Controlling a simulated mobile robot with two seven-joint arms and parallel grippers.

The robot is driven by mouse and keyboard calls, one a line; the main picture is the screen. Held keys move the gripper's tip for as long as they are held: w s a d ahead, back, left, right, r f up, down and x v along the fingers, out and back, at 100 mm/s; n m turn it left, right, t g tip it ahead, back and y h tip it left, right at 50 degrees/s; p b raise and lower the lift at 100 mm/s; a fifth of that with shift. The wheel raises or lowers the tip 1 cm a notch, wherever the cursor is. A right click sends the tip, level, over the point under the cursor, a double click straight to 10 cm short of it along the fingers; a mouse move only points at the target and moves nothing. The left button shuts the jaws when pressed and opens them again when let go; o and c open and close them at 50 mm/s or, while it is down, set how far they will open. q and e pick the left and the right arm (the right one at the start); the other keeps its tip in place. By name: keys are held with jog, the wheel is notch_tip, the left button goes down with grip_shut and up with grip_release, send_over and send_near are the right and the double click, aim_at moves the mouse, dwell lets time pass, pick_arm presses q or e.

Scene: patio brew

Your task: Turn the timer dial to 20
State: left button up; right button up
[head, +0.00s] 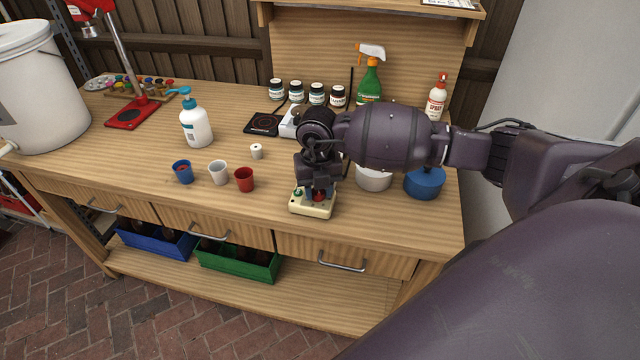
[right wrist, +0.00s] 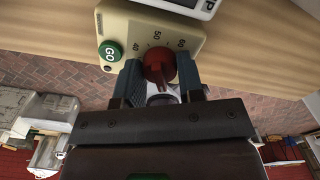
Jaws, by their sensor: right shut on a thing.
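The cream timer (head: 312,207) sits near the front edge of the wooden workbench in the head view. It also shows in the right wrist view (right wrist: 120,30), with a green GO button (right wrist: 110,51) and the numbers 40, 50 and 60 printed around the dial. The red dial (right wrist: 158,66) is between the fingers of my right gripper (right wrist: 156,82), which is shut on it from above. In the head view the right gripper (head: 317,188) hides part of the dial. The numbers on the dial's near side, 20 included, are hidden. My left gripper is out of view.
Blue (head: 182,171), white (head: 219,172) and red (head: 244,179) cups stand left of the timer. A white pot (head: 374,178) and a blue round container (head: 425,183) stand to its right. A pump bottle (head: 195,122) is farther back.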

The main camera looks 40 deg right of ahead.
jog(key=m+p, duration=0.2)
jog(key=m, duration=0.3)
jog(key=shift+r+p, duration=0.1)
jog(key=shift+p, duration=0.25)
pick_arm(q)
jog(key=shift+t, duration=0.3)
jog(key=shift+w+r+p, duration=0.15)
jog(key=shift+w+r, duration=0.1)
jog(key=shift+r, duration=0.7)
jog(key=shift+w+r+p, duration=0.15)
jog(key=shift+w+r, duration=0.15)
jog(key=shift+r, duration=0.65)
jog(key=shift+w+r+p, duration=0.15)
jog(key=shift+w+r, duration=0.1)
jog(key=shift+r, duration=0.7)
pick_arm(e)
jog(key=shift+m, duration=1)
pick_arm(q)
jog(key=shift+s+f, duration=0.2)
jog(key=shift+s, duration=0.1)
